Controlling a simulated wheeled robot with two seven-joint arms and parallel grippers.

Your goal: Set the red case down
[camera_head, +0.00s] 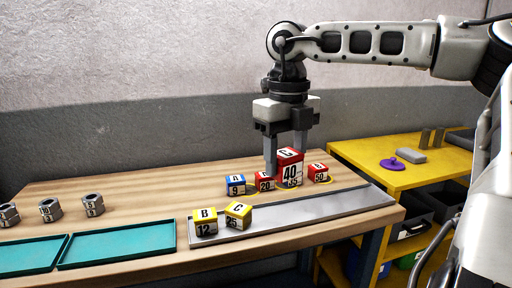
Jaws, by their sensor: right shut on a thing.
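My right gripper (286,155) points down over the wooden table and is shut on a red case (289,168) marked C and 40. The held case looks larger than the others and partly covers what is behind and below it. A figure like 35 shows at its lower edge; I cannot tell whether it belongs to another case. A red case marked 20 (264,181) is to its left, partly hidden, and a red case marked B and 50 (318,173) is to its right. My left gripper is out of view.
A blue case (235,185) stands left of the red ones. Two yellow cases (221,219) sit at the left end of a grey strip (320,214), which is bare farther right. Teal trays (120,243) and metal nuts (50,208) are at left. A yellow bench (380,183) stands at right.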

